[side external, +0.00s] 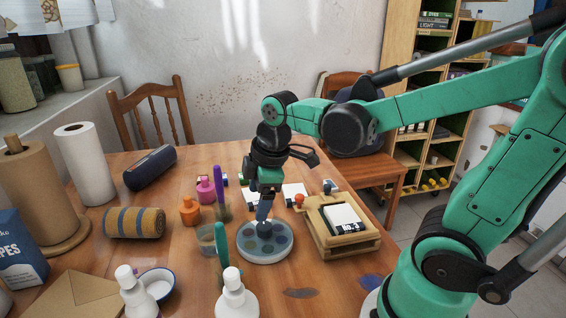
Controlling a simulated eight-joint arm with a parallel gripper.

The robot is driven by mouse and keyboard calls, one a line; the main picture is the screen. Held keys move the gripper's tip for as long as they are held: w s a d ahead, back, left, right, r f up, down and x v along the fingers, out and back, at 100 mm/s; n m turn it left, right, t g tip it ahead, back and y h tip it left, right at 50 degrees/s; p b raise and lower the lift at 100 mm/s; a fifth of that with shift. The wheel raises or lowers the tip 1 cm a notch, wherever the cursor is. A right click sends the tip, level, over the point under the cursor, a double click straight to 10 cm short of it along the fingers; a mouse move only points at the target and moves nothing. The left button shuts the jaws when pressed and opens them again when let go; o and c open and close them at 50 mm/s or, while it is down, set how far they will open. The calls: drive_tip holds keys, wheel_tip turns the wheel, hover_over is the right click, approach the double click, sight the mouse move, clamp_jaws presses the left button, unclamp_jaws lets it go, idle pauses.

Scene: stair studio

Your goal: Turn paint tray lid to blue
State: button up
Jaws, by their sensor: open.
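The paint tray (265,257) is a round, pale grey-blue dish on the wooden table, with several dark round colour wells on its top. Its lid cannot be told apart clearly from the tray, and I cannot tell which colour it is turned to. My gripper (264,222) points down over the tray, its tips at or just above the middle of the top. It is open, but the gap between its fingers is hard to see. I cannot tell whether the tips touch the lid. The gripper hides the far part of the tray's top.
A wooden box (342,243) with a white block stands right of the tray. A cup (206,238), an orange bottle (190,211) and a purple marker (222,188) are to its left. White bottles (237,300) stand in front. A striped roll (134,223) lies farther left.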

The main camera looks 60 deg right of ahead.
sight(264, 225)
drive_tip(key=d+f+n+g, duration=0.1)
drive_tip(key=n, duration=0.1)
drive_tip(key=w+f+n+g, duration=0.1)
drive_tip(key=n, duration=0.1)
drive_tip(key=d+f+n, duration=0.1)
drive_tip(key=n, duration=0.1)
drive_tip(key=shift+w+d+n+g, duration=0.2)
drive_tip(key=shift+d+n+g, duration=0.1)
drive_tip(key=shift+n+g, duration=0.1)
drive_tip(key=shift+w+d+f+n+g, duration=0.1)
drive_tip(key=shift+d+f+n+g, duration=0.2)
drive_tip(key=shift+n, duration=0.4)
drive_tip(key=shift+a+f, duration=0.1)
drive_tip(key=shift+f, duration=2.7)
clamp_jaws()
